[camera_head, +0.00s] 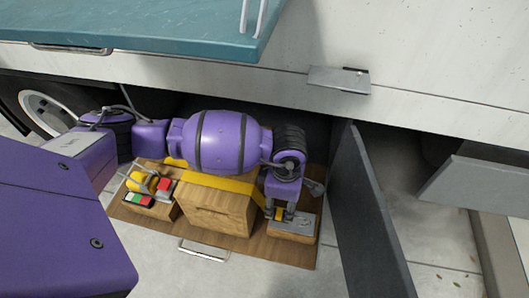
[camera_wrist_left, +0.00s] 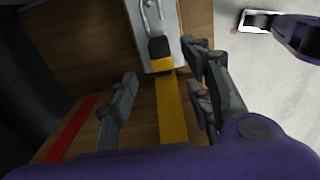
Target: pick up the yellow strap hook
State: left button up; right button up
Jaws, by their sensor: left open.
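A yellow strap (camera_head: 228,183) runs over a wooden box. Its end shows in the left wrist view, where the yellow strap (camera_wrist_left: 171,112) leads up to a yellow and black hook piece (camera_wrist_left: 161,56) on a light metal plate with a metal loop. My left gripper (camera_head: 282,212) points down over the right end of the strap, at the small block with the metal plate. In the left wrist view the left gripper's (camera_wrist_left: 160,78) fingers are apart on both sides of the strap, with nothing held. In the head view the fingers partly hide the hook. My right gripper is not seen.
The wooden tray (camera_head: 262,248) holds the box (camera_head: 215,208), a block with red and green buttons (camera_head: 138,200) and a metal handle (camera_head: 203,251) at its front. A dark open door panel (camera_head: 372,215) stands close on the right. The truck body (camera_head: 400,60) overhangs above.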

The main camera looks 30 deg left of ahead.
aim_at(282, 212)
pick_arm(q)
notch_tip(282, 212, down, 6)
jog(key=shift+d+b, duration=0.15)
jog(key=shift+b, duration=0.25)
grip_shut()
